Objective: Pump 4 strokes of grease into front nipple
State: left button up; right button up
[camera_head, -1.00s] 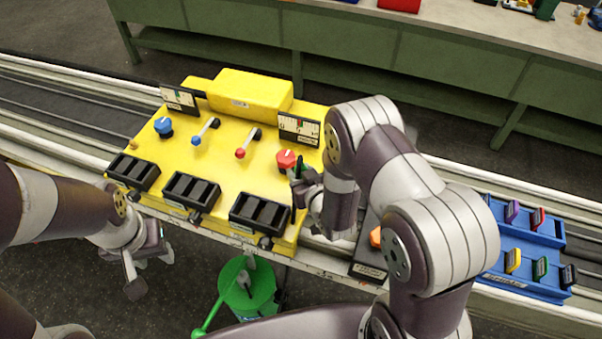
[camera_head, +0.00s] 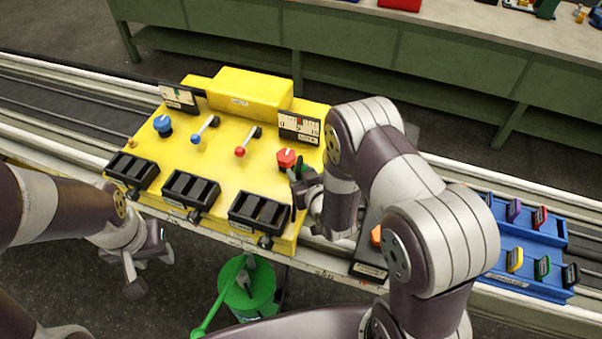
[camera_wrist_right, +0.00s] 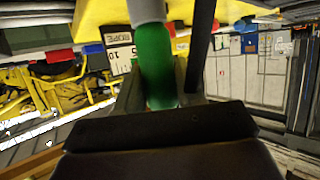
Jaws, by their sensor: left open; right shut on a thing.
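My right gripper (camera_wrist_right: 165,85) is shut on a green cylinder (camera_wrist_right: 156,65) with a grey end. In the head view my right gripper (camera_head: 303,188) is at the right front of the yellow console (camera_head: 225,180), close to the red knob (camera_head: 286,158); my arm hides part of that area. My left gripper (camera_head: 152,268) is open and empty, low in front of the console's left side. A green bucket (camera_head: 262,290) with a long green handle (camera_head: 215,308) stands below the console's front edge. I cannot make out the front nipple.
The console carries a blue knob (camera_head: 162,124), two levers, two gauges and several black slotted blocks (camera_head: 190,188). A blue tray (camera_head: 520,262) with coloured pieces is at right. A dark box (camera_head: 368,270) with an orange top part sits beside my right arm. A green workbench (camera_head: 350,52) stands behind.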

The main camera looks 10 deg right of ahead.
jog(key=shift+f, duration=0.2)
jog(key=o, duration=1.2)
jog(key=shift+o, duration=0.2)
jog(key=b+v, duration=0.2)
jog(key=v, duration=1)
jog(key=shift+s, duration=0.25)
